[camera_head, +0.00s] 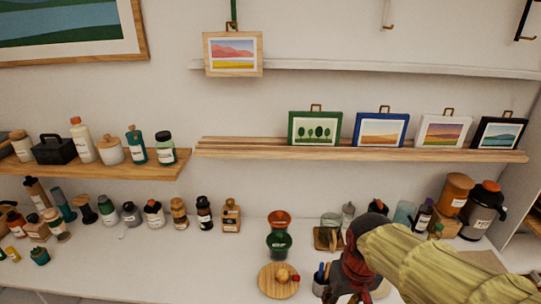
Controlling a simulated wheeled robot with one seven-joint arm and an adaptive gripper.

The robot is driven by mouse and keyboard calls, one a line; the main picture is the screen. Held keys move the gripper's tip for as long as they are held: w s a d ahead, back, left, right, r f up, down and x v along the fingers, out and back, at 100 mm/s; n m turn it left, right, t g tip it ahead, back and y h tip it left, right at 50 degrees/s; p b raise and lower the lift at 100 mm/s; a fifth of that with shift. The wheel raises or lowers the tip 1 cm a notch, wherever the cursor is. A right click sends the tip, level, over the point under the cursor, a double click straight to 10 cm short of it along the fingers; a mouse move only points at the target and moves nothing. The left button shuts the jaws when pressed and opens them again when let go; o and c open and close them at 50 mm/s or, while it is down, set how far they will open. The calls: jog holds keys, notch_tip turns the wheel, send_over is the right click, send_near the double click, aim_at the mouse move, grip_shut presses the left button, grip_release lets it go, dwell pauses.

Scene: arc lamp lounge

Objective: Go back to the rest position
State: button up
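My gripper (349,290) is at the lower right of the middle, at the end of my yellow-sleeved arm, which comes in from the bottom right. The gripper is dark red and black and points down over the white counter (150,268). Its fingertips are small and close to the bottom edge, so I cannot tell whether they are open or shut. I see no object clearly held in it. A dark cup with pens (320,280) stands just left of it.
A small framed picture (233,54) hangs from a green strap. Several framed pictures stand on the wooden ledge (220,148). A round board (279,281) and a green jar (279,243) are left of my gripper. Bottles crowd the left shelf (110,182) and counter. A flask (482,212) stands right.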

jog(key=s+d+r+m+t+b, duration=0.1)
jog(key=s+d+r+t, duration=0.1)
jog(key=s+r+t, duration=0.2)
jog(key=shift+s+d+r+b, duration=0.35)
jog(key=shift+s+r, duration=0.95)
jog(key=shift+s, duration=1.05)
